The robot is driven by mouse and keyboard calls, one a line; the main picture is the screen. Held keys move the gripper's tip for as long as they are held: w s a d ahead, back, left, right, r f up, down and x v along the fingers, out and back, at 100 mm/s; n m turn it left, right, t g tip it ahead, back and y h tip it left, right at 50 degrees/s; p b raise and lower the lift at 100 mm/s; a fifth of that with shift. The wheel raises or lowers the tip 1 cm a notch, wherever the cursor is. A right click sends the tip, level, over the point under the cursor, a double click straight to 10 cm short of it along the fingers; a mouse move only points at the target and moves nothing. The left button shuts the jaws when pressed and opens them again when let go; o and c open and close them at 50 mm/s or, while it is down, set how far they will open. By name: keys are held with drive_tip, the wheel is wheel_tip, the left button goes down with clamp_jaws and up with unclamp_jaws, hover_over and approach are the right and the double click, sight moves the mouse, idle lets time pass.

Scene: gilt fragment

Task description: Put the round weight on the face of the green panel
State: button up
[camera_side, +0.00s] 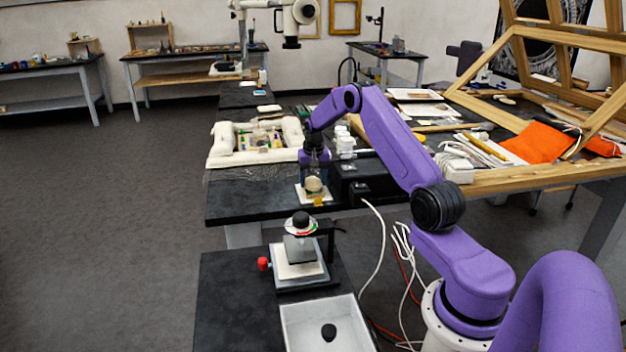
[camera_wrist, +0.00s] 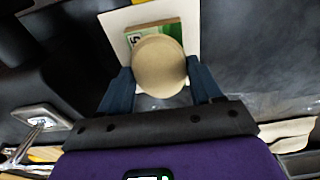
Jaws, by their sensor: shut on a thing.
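The round weight is a smooth beige disc (camera_wrist: 160,66) held between the two dark blue fingers of my gripper (camera_wrist: 161,88). In the side view the weight (camera_side: 314,185) shows at the fingertips of my gripper (camera_side: 315,178), low over a white board (camera_side: 303,196). The green panel (camera_wrist: 133,45) shows in the wrist view beyond and under the weight, with a pale numeral and a brown edge. The weight hides much of its face. I cannot tell whether the weight touches the panel. The white board (camera_wrist: 113,22) lies beneath the panel.
A black box (camera_side: 352,172) stands just right of my gripper. A cream padded frame (camera_side: 225,150) is behind left. Bare black tabletop (camera_side: 250,200) lies left.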

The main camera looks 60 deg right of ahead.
drive_tip(key=shift+f, duration=0.1)
drive_tip(key=o, duration=1.3)
